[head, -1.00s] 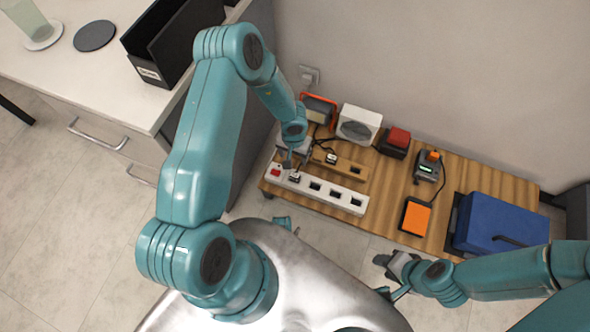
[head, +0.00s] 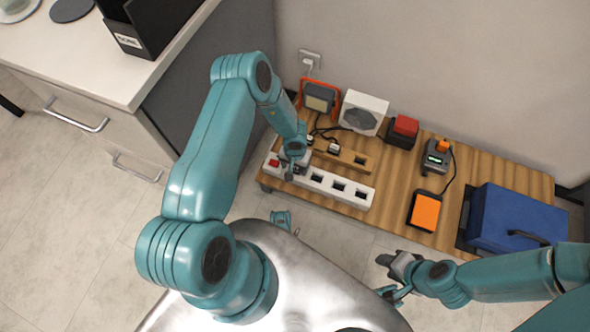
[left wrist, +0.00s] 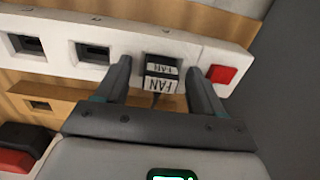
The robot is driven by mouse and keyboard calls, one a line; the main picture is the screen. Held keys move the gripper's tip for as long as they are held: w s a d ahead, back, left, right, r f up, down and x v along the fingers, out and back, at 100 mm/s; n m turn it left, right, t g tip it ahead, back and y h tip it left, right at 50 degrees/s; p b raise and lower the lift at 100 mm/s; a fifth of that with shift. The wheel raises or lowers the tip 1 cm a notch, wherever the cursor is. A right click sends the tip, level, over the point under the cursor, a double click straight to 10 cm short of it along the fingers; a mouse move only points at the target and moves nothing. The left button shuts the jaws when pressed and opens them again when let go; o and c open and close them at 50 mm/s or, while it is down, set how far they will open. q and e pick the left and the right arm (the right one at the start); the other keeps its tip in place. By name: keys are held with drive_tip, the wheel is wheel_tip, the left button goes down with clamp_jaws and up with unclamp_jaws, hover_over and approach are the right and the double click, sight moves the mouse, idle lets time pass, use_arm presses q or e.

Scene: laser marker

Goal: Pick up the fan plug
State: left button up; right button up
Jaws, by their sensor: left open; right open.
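The fan plug (left wrist: 162,84), a dark block with white FAN labels, sits in the white power strip (left wrist: 55,48) beside its red switch (left wrist: 222,74) in the left wrist view. My left gripper (left wrist: 160,68) is open, with one finger on each side of the plug; I cannot tell whether they touch it. In the head view the left gripper (head: 289,168) is at the left end of the power strip (head: 327,183) and mostly hides the plug. My right gripper (head: 394,276) is open and empty, in front of the low wooden table.
A brown holder (head: 355,160) with another plug (head: 333,148) lies just behind the strip. A white fan unit (head: 362,112), a work lamp (head: 319,98), a red-topped device (head: 403,130), an orange-topped box (head: 426,212) and a blue case (head: 510,222) stand on the table. A grey cabinet is at left.

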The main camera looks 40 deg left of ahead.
use_arm(q)
drive_tip(key=c, duration=1.1)
drive_tip(key=shift+r, duration=0.1)
wheel_tip(320, 180, up, 28)
drive_tip(key=p, duration=1.5)
drive_tip(key=shift+p, duration=0.8)
